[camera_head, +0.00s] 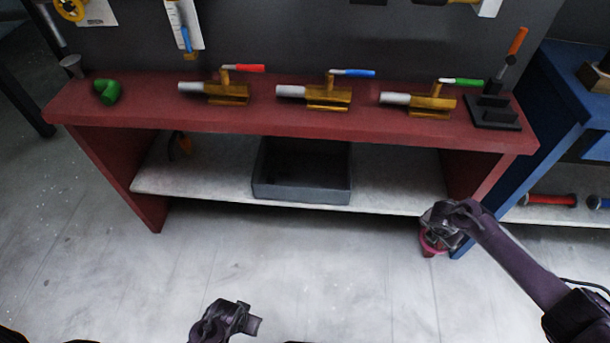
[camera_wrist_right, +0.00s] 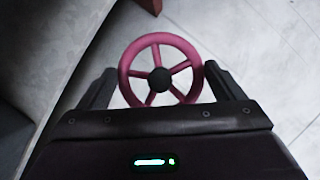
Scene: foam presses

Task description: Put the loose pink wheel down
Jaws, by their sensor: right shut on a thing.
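The pink wheel (camera_wrist_right: 187,76) has several spokes and a dark hub. In the right wrist view it sits between the two fingers of my right gripper (camera_wrist_right: 163,85), which is shut on it. In the head view the pink wheel (camera_head: 428,246) shows only in part under my right gripper (camera_head: 440,232), near the right leg of the red bench and above the pale floor. My left gripper (camera_head: 243,322) is at the bottom of the head view, away from the bench. Whether its fingers are apart is not clear.
The red bench (camera_head: 300,122) carries several foam presses, a green elbow pipe (camera_head: 107,92) and a dark stand (camera_head: 492,112). Its white lower shelf (camera_head: 400,187) holds a grey bin (camera_head: 300,190). A blue bench (camera_head: 560,100) stands at right. The front floor is clear.

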